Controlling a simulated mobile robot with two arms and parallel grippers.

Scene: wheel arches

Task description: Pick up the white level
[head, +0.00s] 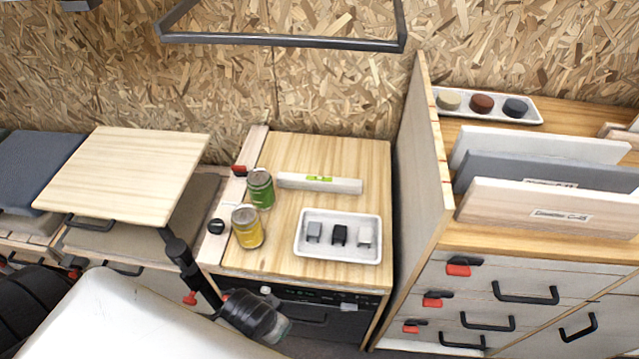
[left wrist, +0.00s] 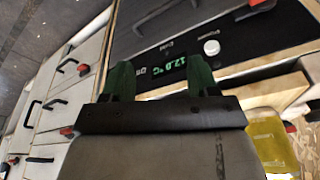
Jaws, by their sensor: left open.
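The white level (head: 320,183), a long bar with a green vial window in its middle, lies on the wooden counter (head: 290,263) near the back. It lies behind the white tray and right of the green can. My left gripper (head: 272,325) is low in front of the counter, by the dark appliance front, well away from the level. In the left wrist view its two dark green fingers (left wrist: 159,80) are apart with nothing between them. The level does not show in the left wrist view. My right gripper is not in view.
A green can (head: 260,188) and a yellow can (head: 247,227) stand at the counter's left. A white tray (head: 312,258) holds three small blocks. A tall wooden panel (head: 416,160) closes off the right side. The appliance panel (left wrist: 150,75) faces my fingers.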

